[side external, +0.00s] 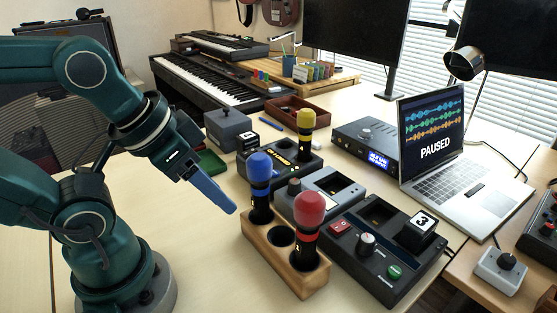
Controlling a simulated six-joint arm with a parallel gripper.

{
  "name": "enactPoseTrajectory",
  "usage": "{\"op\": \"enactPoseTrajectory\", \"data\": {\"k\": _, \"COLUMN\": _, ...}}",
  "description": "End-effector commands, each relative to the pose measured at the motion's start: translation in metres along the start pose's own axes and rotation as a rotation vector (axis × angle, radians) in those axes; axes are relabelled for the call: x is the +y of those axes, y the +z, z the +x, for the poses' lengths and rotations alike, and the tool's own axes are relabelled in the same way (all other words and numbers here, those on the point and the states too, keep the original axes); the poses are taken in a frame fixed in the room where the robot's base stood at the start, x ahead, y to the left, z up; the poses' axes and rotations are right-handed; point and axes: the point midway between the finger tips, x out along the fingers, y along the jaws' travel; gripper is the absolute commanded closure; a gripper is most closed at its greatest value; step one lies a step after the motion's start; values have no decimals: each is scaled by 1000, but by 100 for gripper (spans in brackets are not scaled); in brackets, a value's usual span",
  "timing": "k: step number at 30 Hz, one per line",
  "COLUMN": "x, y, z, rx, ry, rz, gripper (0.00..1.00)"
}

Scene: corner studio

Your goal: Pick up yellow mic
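The yellow mic (306,120) stands upright at the right end of a black device (277,171) with orange lettering, near the middle of the side external view. Its yellow head and dark body show; its lower end is hidden in the device. My gripper (232,208) points down and to the right, with its blue finger tip left of the wooden holder and well apart from the yellow mic. I see it from the side as one blue shape, so the gap between its fingers is hidden. No object shows in it.
A wooden holder (262,247) carries a blue mic (259,172) and a red mic (309,212), with an empty hole between. A grey device (324,187) and a black device with a red switch (375,268) stand to the right. A laptop (470,190) is farther right.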

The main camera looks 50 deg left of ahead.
Motion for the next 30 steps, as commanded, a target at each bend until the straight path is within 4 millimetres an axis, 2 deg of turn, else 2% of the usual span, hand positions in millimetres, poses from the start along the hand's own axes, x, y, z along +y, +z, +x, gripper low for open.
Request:
{"op": "enactPoseTrajectory", "data": {"k": 1, "x": 0, "y": 0, "z": 0, "rx": 0, "ry": 0, "rz": 0, "gripper": 31}}
{"op": "enactPoseTrajectory", "data": {"k": 3, "x": 0, "y": 0, "z": 0, "rx": 0, "ry": 0, "rz": 0, "gripper": 11}}
{"op": "enactPoseTrajectory", "data": {"k": 12, "x": 0, "y": 0, "z": 0, "rx": 1, "ry": 0, "rz": 7, "gripper": 11}}
{"op": "enactPoseTrajectory", "data": {"k": 14, "x": 1, "y": -8, "z": -4, "rx": 25, "ry": 3, "rz": 17, "gripper": 11}}
{"op": "enactPoseTrajectory", "data": {"k": 17, "x": 2, "y": -30, "z": -14, "rx": 83, "ry": 7, "rz": 32, "gripper": 11}}
{"op": "enactPoseTrajectory", "data": {"k": 22, "x": -4, "y": -94, "z": -26, "rx": 155, "ry": -2, "rz": 29, "gripper": 11}}
{"op": "enactPoseTrajectory", "data": {"k": 26, "x": -17, "y": -145, "z": -24, "rx": 185, "ry": -19, "rz": 12, "gripper": 11}}
{"op": "enactPoseTrajectory", "data": {"k": 30, "x": -37, "y": -193, "z": -9, "rx": 201, "ry": -41, "rz": -15, "gripper": 11}}
